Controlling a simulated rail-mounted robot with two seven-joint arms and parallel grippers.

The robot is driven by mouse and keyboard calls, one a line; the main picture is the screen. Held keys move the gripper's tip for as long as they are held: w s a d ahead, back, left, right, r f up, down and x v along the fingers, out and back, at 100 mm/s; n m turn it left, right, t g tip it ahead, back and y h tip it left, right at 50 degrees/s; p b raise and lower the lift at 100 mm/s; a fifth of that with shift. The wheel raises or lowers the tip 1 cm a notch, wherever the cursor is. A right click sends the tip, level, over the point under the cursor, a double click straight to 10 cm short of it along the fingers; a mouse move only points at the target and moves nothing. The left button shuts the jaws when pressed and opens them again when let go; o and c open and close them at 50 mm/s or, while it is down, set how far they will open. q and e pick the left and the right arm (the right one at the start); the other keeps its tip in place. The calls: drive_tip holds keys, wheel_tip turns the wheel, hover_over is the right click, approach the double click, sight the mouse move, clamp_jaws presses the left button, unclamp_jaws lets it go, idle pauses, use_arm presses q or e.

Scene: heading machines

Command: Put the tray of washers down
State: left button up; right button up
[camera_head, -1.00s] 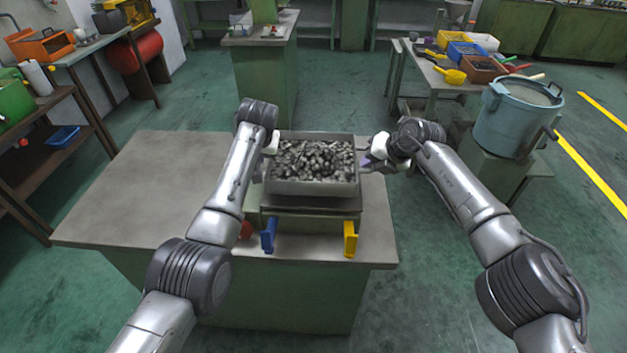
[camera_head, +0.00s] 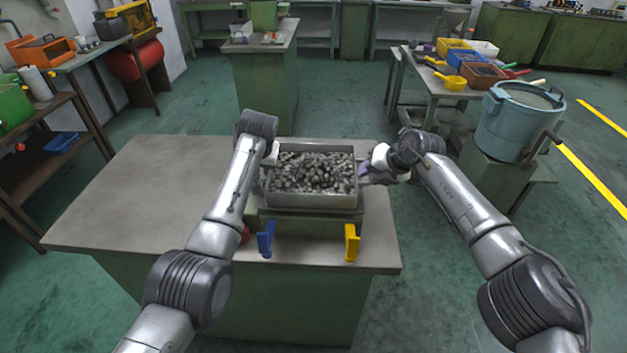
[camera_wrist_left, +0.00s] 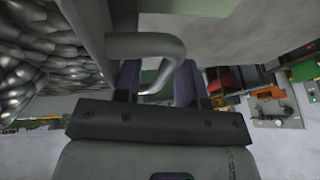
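The tray of washers (camera_head: 312,201) is a grey metal box full of small dark metal pieces. It is level, over a low stand (camera_head: 305,224) on the near bench; I cannot tell whether it rests on it or hangs just above. My left gripper (camera_head: 271,152) is at the tray's left side. In the left wrist view its fingers (camera_wrist_left: 160,82) stand on either side of the tray's curved handle (camera_wrist_left: 146,45). My right gripper (camera_head: 366,171) is at the tray's right side, its fingers small and the grip partly hidden.
A blue clamp-like part (camera_head: 266,240) and a yellow one (camera_head: 352,243) stand at the stand's front. The bench top (camera_head: 150,195) is clear to the left. A blue bucket (camera_head: 517,122) and a side table with coloured bins (camera_head: 482,74) are at the right.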

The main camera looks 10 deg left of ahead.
drive_tip(key=shift+a, duration=0.15)
use_arm(q)
drive_tip(key=shift+s+d+r, duration=0.25)
drive_tip(key=shift+r, duration=0.4)
use_arm(e)
drive_tip(key=shift+s+r, duration=0.1)
drive_tip(key=shift+r, duration=0.1)
use_arm(q)
drive_tip(key=v, duration=0.6)
drive_tip(key=shift+s+r, duration=0.2)
use_arm(e)
drive_tip(key=v, duration=1.1)
drive_tip(key=shift+s+d+r, duration=0.2)
drive_tip(key=shift+d, duration=0.15)
